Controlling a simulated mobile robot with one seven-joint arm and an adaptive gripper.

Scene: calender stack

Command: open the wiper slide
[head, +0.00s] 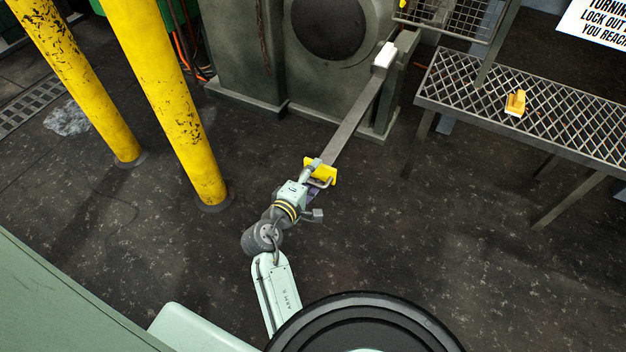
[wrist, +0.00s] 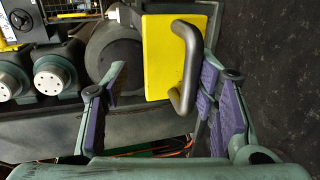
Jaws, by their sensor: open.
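The wiper slide is a long grey bar (head: 355,122) that sticks out from the dark machine, with a yellow plate (head: 322,170) on its near end. In the wrist view, the yellow plate (wrist: 167,58) carries a dark grey bent handle (wrist: 188,66). My gripper (head: 314,178) is at the yellow plate in the head view and partly covers it. In the wrist view, my gripper (wrist: 163,80) is open, with the handle between its purple-padded fingers, close to the right one. Whether the right finger touches the handle I cannot tell.
Two yellow posts (head: 160,95) stand at the left. A mesh-topped bench (head: 540,115) with a small yellow object (head: 515,103) stands at the right. A white block (head: 385,55) sits at the bar's far end. The dark floor (head: 420,230) right of my arm is clear.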

